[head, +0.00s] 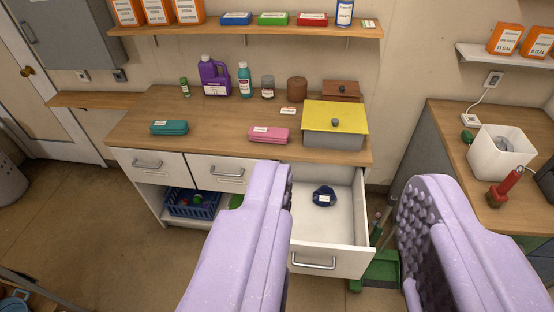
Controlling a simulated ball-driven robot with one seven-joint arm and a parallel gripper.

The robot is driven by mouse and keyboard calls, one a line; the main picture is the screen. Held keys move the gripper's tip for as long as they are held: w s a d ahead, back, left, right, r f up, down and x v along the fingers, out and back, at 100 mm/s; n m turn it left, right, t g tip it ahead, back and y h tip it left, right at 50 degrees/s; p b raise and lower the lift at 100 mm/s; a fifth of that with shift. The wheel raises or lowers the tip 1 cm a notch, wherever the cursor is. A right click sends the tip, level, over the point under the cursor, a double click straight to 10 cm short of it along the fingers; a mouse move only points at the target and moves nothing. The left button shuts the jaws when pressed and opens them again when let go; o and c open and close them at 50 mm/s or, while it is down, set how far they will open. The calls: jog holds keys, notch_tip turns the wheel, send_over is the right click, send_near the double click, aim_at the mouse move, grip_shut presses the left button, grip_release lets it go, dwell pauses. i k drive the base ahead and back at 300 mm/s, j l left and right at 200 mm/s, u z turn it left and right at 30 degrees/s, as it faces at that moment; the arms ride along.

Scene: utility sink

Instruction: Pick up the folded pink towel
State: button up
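The folded pink towel (268,135) lies on the wooden counter (215,128), left of a grey box with a yellow lid (335,118). A white label shows on its front. My gripper (345,195) is open and empty, its two lilac fingers wide apart in the foreground. The towel is beyond the left finger's tip, apart from it and fully in view. A similar folded teal towel (169,127) lies further left on the counter.
An open drawer (340,225) juts out below the counter's right end, with a dark blue item (324,196) inside. A purple jug (213,77), bottles and tins stand along the back. A shelf (250,30) hangs above. Bare counter lies between the two towels.

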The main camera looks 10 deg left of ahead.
aim_at(275, 135)
jog(key=i+j+z, duration=0.25)
jog(key=i+j, duration=0.3)
jog(key=i+j+z, duration=0.15)
jog(key=i+j, duration=0.15)
jog(key=i+j+z, duration=0.15)
jog(key=j, duration=0.25)
jog(key=i+j+z, duration=0.15)
jog(key=i+j, duration=0.2)
jog(key=i+j+z, duration=0.1)
jog(key=j, duration=0.35)
jog(key=i+j+z, duration=0.15)
jog(key=i+j, duration=0.15)
jog(key=i+j+z, duration=0.15)
jog(key=j, duration=0.4)
jog(key=i+j, duration=0.15)
jog(key=i, duration=0.4)
